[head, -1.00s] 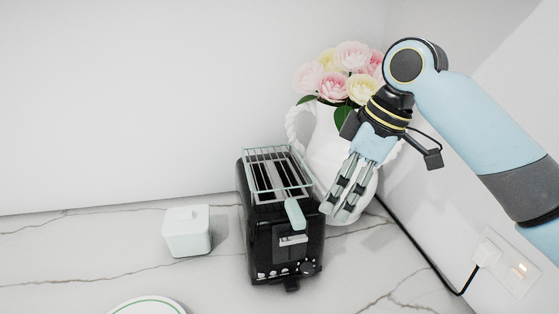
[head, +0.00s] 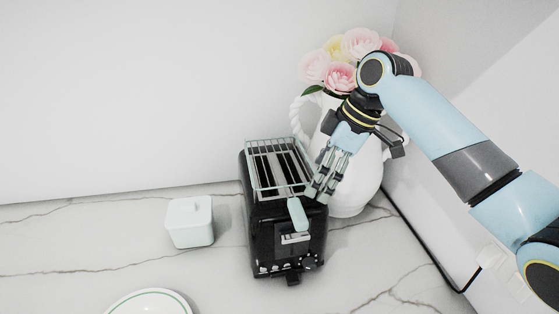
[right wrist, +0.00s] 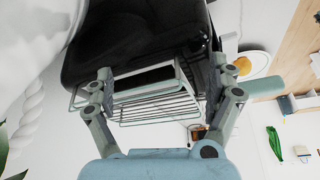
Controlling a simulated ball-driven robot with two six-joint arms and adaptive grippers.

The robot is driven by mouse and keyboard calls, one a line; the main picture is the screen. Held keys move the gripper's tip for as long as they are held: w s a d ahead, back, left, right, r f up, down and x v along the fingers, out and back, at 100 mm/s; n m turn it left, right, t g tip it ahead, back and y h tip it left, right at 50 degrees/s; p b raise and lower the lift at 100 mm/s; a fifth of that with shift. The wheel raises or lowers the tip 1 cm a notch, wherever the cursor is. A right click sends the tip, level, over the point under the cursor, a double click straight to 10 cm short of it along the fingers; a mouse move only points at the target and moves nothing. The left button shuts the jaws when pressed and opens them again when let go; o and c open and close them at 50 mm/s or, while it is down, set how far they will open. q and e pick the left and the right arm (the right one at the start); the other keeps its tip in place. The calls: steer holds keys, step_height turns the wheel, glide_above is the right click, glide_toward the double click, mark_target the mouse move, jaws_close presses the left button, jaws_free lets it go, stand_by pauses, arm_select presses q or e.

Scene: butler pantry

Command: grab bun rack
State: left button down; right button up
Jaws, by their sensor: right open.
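The bun rack (head: 277,160) is a wire grid on top of the black toaster (head: 262,235). Its pale blue-green handle (head: 298,214) points toward the front. My right gripper (head: 318,196) is just right of the rack, near the handle end, with its fingers pointing down and left. In the right wrist view, the open right gripper (right wrist: 163,78) has the rack's wires (right wrist: 155,108) showing between its fingers. I cannot tell whether they touch. My left gripper is not in view.
A white pitcher (head: 354,190) with pink and yellow flowers (head: 340,76) stands close behind my right gripper. A pale lidded box (head: 190,224) is left of the toaster. A green-rimmed plate (head: 150,303) is at the front. A cord and wall outlet are at the right.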

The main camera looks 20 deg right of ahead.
steer(key=shift+w+a+f, duration=0.1)
steer(key=shift+f, duration=0.25)
jaws_close()
stand_by(0.4)
